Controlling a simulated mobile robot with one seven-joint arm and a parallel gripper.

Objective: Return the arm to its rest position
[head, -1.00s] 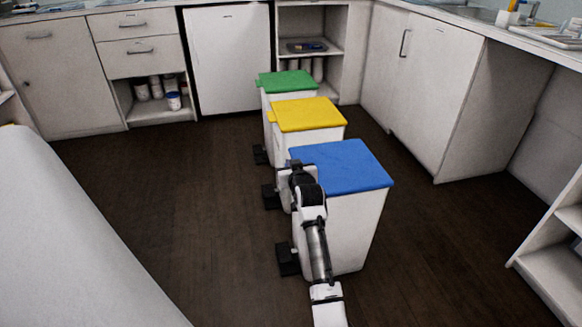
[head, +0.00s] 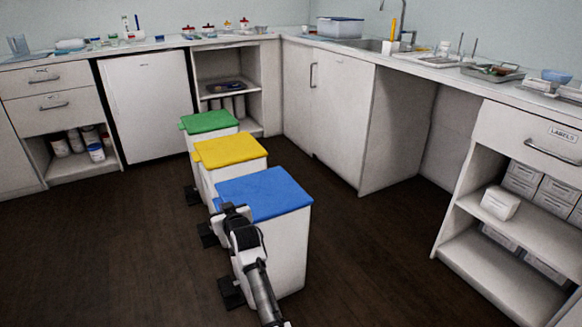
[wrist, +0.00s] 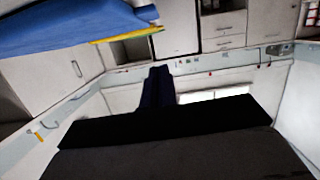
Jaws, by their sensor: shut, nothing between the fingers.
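My arm stretches forward from the bottom of the head view. My gripper (head: 229,209) is at its far end, in front of the left edge of the blue lid (head: 263,193) in the picture. I cannot tell whether it touches the bin. In the wrist view the fingers (wrist: 157,88) show as a dark, closed pair with nothing between them. The wrist picture is upside down, with the blue lid (wrist: 70,27) close by at its upper left.
Behind the blue-lidded bin stand a yellow-lidded bin (head: 230,150) and a green-lidded bin (head: 209,121). Black pedals (head: 231,293) stick out on their left. A shelf unit (head: 500,265) stands at the right. Dark floor (head: 110,250) is clear at the left.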

